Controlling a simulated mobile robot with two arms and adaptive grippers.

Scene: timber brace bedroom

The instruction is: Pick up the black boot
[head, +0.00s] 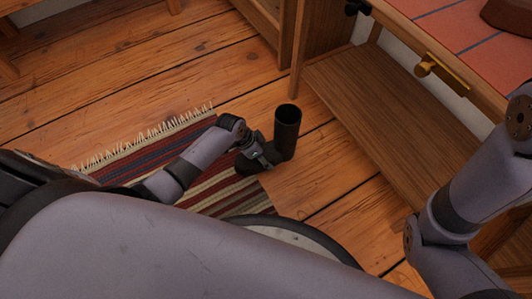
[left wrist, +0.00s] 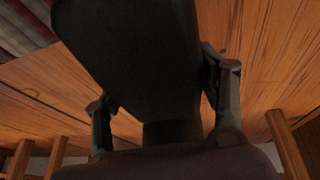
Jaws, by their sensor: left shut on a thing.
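The black boot (head: 287,128) stands upright in the head view, with its tall shaft up and its foot pointing toward the lower left. It is on the wooden floor at the right edge of the striped rug. My left gripper (head: 262,156) is at the boot's foot and shut on it. In the left wrist view the dark boot (left wrist: 135,60) fills the middle, between the two fingers of my left gripper (left wrist: 168,108). Whether the sole touches the floor cannot be told. My right arm shows at the right of the head view, but its gripper is out of view.
The striped fringed rug (head: 190,150) lies under my left arm. A wooden table with a red tiled top (head: 455,35) and a low wooden shelf (head: 390,105) stands at the right. A wooden cabinet (head: 325,35) is behind the boot.

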